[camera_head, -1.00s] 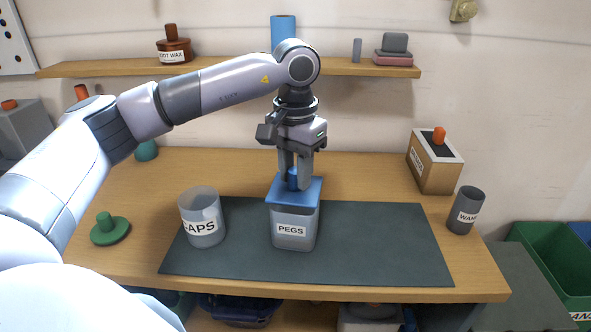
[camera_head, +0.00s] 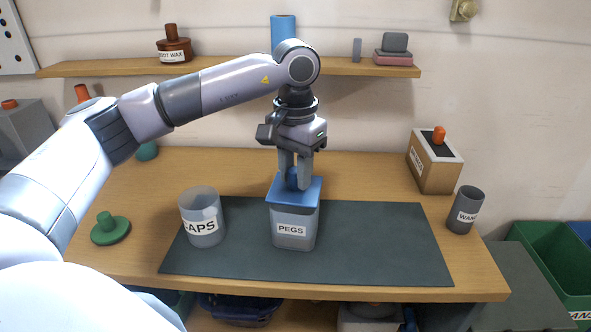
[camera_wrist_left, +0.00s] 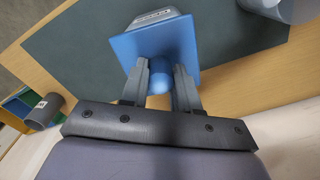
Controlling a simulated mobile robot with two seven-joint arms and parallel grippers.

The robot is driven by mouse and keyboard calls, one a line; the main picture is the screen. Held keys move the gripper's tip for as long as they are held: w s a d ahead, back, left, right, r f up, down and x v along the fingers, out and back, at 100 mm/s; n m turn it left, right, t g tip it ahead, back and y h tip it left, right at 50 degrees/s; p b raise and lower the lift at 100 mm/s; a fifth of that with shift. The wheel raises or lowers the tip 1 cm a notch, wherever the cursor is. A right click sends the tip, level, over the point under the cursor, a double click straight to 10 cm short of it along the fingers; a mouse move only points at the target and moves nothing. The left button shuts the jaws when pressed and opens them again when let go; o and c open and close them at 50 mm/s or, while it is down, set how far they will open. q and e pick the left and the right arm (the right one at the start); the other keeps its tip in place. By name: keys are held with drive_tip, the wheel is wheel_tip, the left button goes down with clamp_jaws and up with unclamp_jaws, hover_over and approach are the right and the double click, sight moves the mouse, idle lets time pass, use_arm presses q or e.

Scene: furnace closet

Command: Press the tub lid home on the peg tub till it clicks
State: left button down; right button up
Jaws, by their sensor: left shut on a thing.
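The peg tub (camera_head: 292,232), a clear grey square tub labelled PEGS, stands upright on the dark mat. The blue square tub lid (camera_head: 308,191) lies over its mouth; whether it is fully seated I cannot tell. My left gripper (camera_head: 294,184) points down from above, shut on the lid's round blue knob. In the left wrist view the fingers (camera_wrist_left: 159,88) stand on both sides of the knob, with the blue lid (camera_wrist_left: 182,42) beyond and part of the tub label showing. The fingers partly hide the knob in the head view. My right gripper is not in view.
A clear CAPS tub (camera_head: 202,222) stands left of the peg tub, with a green knobbed lid (camera_head: 110,230) on the bench farther left. A dark cup (camera_head: 465,210) and a box with an orange knob (camera_head: 435,163) stand right. The mat's right part is clear.

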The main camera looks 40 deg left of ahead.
use_arm(q)
drive_tip(key=shift+f+b, duration=0.75)
drive_tip(key=shift+f, duration=0.3)
drive_tip(key=c, duration=0.8)
unclamp_jaws()
drive_tip(key=shift+o, duration=0.2)
drive_tip(key=shift+r+p, duration=3.05)
drive_tip(key=shift+r, duration=0.95)
drive_tip(key=shift+f, duration=0.1)
